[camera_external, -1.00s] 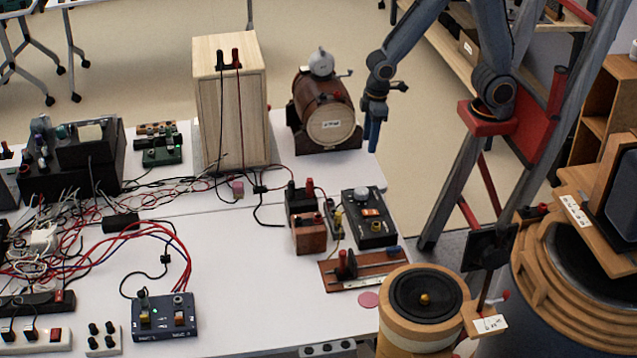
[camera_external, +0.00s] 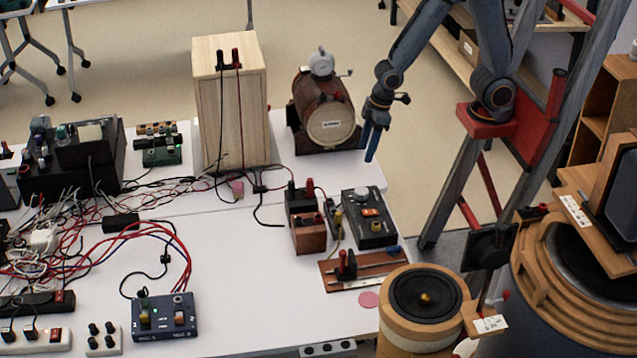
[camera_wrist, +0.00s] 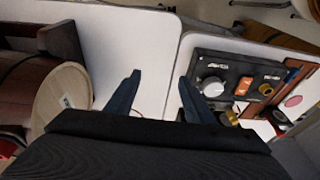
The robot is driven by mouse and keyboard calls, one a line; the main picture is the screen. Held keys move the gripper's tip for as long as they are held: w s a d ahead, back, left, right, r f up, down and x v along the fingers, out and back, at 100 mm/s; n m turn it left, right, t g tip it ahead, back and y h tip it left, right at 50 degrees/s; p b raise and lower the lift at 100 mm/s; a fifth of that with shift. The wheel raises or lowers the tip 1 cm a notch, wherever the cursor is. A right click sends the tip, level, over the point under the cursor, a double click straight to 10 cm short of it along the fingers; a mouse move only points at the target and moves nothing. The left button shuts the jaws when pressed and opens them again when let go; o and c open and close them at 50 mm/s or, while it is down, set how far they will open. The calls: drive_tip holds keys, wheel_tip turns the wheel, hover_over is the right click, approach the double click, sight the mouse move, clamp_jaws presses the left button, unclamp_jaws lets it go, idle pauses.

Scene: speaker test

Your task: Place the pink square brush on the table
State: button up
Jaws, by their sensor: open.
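A small pink block (camera_external: 237,189), which may be the pink square brush, lies on the white table (camera_external: 240,260) among thin cables, in front of the tall wooden box. It is too small to tell its details. My gripper (camera_external: 370,150) is open and empty, above the table's right edge, to the right of the wooden barrel and well right of the pink block. Its two fingers (camera_wrist: 158,92) also show apart in the wrist view, with white tabletop between them. I cannot make out the pink block in the wrist view.
The wooden barrel (camera_external: 326,110) and tall wooden box (camera_external: 230,110) stand at the back. A black knob box (camera_external: 370,228) is near the right edge. A flat pink disc (camera_external: 368,299) lies near the front right. Tangled cables (camera_external: 70,225) cover the left.

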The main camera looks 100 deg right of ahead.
sight(228, 197)
drive_tip(key=w+f+t, duration=0.1)
drive_tip(key=w+t, duration=0.1)
drive_tip(key=w, duration=0.5)
drive_tip(key=w+f+t+b, duration=0.1)
drive_tip(key=w+f+t, duration=0.1)
drive_tip(key=w, duration=0.6)
drive_tip(key=w+f+t+b, duration=0.1)
drive_tip(key=w+f, duration=0.1)
drive_tip(key=w, duration=0.6)
drive_tip(key=shift+w+a+f+m+t, duration=0.15)
drive_tip(key=shift+a+m+t, duration=0.05)
drive_tip(key=shift+m+t, duration=0.2)
drive_tip(key=w+f+t+h, duration=0.1)
drive_tip(key=w, duration=0.3)
drive_tip(key=w+d+f+t+b, duration=0.1)
drive_tip(key=w+t, duration=0.1)
drive_tip(key=w, duration=0.3)
drive_tip(key=w+m+t+h+b, duration=0.1)
drive_tip(key=w, duration=0.3)
drive_tip(key=shift+w+d+f+t+h, duration=0.3)
drive_tip(key=shift+w+d+f+t, duration=0.1)
drive_tip(key=shift+x, duration=1.15)
drive_tip(key=x, duration=0.5)
drive_tip(key=shift+w+a+f+p, duration=0.25)
drive_tip(key=shift+f+p, duration=0.1)
